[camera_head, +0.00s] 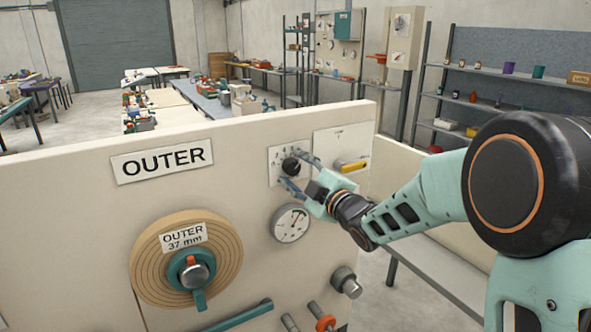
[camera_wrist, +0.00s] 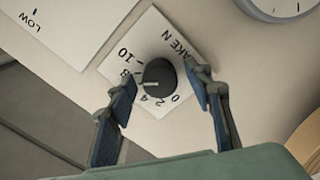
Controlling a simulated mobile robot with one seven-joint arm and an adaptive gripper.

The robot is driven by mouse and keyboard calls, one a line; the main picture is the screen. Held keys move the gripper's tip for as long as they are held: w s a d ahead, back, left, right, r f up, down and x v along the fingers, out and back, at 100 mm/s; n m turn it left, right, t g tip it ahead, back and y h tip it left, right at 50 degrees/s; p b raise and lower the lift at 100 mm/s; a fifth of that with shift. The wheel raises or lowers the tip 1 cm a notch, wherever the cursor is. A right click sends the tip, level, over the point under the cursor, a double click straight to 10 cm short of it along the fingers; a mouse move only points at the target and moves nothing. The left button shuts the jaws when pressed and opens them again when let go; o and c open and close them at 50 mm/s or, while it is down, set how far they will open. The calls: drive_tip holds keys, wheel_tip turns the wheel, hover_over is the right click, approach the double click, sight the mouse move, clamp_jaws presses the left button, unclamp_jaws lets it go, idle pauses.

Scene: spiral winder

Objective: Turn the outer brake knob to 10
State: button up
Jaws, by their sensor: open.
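The outer brake knob (camera_head: 291,166) is a round black knob on a white dial plate, on the cream panel to the right of the OUTER sign. In the wrist view the knob (camera_wrist: 158,77) has a white pointer line aimed left, between the 4 and the 8; the mark between them is hidden by a finger. The 10 stands at the plate's upper left. My gripper (camera_head: 299,172) is open at the plate. In the wrist view my gripper (camera_wrist: 162,80) has one finger on each side of the knob, with visible gaps to it.
A round gauge (camera_head: 291,223) sits just below the dial plate. A yellow-handled switch plate (camera_head: 341,152) is to its right; its LOW corner shows in the wrist view (camera_wrist: 32,18). A brown OUTER roll (camera_head: 150,262) with a teal lever is lower left. A grey knob (camera_head: 346,282) protrudes lower right.

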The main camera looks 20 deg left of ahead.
drive_tip(key=c, duration=1.2)
drive_tip(key=shift+o, duration=0.2)
drive_tip(key=shift+f+m+b, duration=0.1)
drive_tip(key=shift+m+b, duration=0.95)
drive_tip(key=shift+m, duration=0.25)
drive_tip(key=shift+m+b, duration=0.5)
drive_tip(key=shift+m, duration=1.2)
drive_tip(key=o, duration=1.2)
drive_tip(key=shift+c, duration=0.2)
